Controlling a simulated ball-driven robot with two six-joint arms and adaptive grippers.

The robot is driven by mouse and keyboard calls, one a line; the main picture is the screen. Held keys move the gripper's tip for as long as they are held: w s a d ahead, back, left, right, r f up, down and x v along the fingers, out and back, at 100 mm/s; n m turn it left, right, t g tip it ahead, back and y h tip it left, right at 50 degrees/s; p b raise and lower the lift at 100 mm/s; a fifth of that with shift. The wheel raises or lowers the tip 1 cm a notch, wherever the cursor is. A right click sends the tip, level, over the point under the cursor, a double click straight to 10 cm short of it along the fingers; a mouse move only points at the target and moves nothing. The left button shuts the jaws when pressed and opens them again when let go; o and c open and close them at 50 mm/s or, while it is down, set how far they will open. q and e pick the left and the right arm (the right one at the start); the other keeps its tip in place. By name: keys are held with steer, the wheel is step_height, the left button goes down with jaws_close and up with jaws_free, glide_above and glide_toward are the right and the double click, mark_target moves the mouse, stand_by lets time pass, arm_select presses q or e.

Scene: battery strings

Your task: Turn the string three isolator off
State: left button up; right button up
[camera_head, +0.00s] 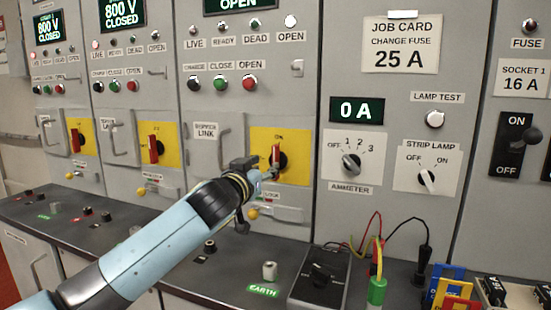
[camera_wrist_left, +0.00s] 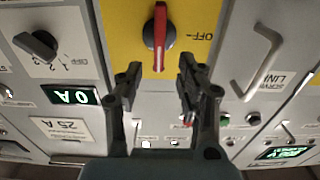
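The third isolator from the left is a red handle (camera_head: 275,155) on a black knob, on a yellow plate (camera_head: 301,142). Its handle stands upright, toward the ON mark. The left wrist view, upside down, shows the red handle (camera_wrist_left: 159,27) and an OFF mark beside it on the yellow plate (camera_wrist_left: 118,22). My left gripper (camera_head: 266,172) is in front of this plate, partly covering its lower left. In the left wrist view its two fingers (camera_wrist_left: 158,80) are apart, with nothing between them; the handle is just beyond the tips. My right gripper is out of view.
A service link handle (camera_head: 222,150) projects left of the plate. Two similar isolators (camera_head: 75,140) (camera_head: 154,150) are farther left. Below, the ledge carries a black meter box (camera_head: 320,275), leads, an earth post (camera_head: 269,270) and coloured tags (camera_head: 447,285).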

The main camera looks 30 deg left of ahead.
mark_target(274, 161)
arm_select(q)
steer(key=x, duration=0.7)
steer(key=shift+d+p, duration=0.1)
steer(key=shift+p, duration=0.3)
steer(key=shift+c, duration=0.3)
jaws_close()
